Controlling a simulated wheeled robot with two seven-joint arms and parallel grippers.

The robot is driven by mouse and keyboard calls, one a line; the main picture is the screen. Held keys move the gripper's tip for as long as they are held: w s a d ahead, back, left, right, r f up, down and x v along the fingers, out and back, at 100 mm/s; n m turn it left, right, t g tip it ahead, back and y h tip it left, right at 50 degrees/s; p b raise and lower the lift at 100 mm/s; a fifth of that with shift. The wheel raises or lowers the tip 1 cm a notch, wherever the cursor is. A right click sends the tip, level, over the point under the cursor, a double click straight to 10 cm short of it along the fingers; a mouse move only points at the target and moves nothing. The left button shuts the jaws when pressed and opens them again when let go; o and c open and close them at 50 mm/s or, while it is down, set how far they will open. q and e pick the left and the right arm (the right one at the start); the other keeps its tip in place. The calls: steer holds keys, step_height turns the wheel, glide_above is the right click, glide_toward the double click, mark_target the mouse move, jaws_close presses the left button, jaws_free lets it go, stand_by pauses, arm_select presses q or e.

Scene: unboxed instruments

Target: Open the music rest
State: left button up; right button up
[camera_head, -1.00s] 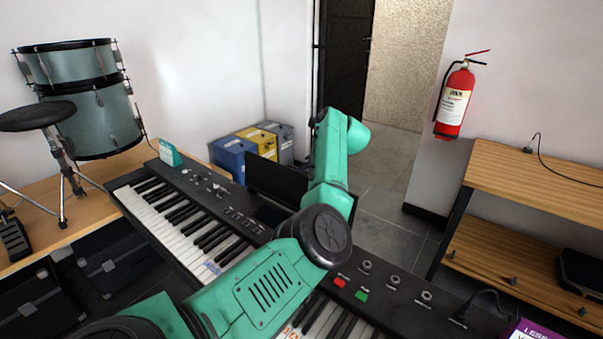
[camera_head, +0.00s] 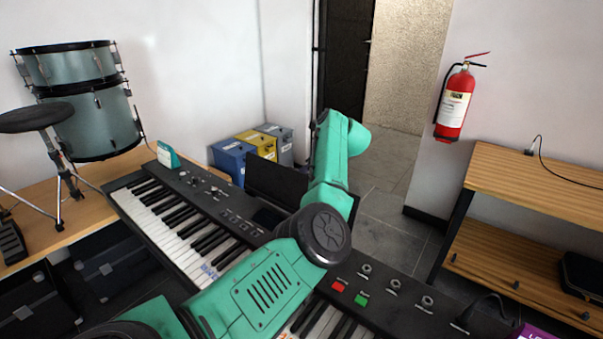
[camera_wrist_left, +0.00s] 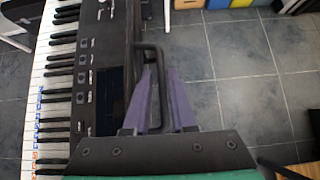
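The music rest (camera_head: 272,183) is a dark panel behind the keyboard (camera_head: 185,215), partly hidden by my left arm. In the left wrist view, a dark loop-shaped handle (camera_wrist_left: 160,50) stands out from the keyboard's back edge. My left gripper (camera_wrist_left: 161,75) has two purple fingers spread apart around part of this loop; I cannot tell whether they touch it. In the head view the left gripper is hidden behind my arm. My right gripper is in neither view.
Blue, yellow and grey boxes (camera_head: 229,158) stand on the floor beyond the keyboard. Drums (camera_head: 98,118) stand at the left and a wooden shelf (camera_head: 540,190) at the right. Grey tiled floor (camera_wrist_left: 240,75) is clear behind the keyboard.

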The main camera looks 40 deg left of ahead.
arm_select(q)
steer(key=shift+d+r, duration=0.25)
steer(key=shift+d, duration=0.05)
steer(key=v, duration=1.3)
steer(key=shift+d+r, duration=0.25)
steer(key=shift+r, duration=0.05)
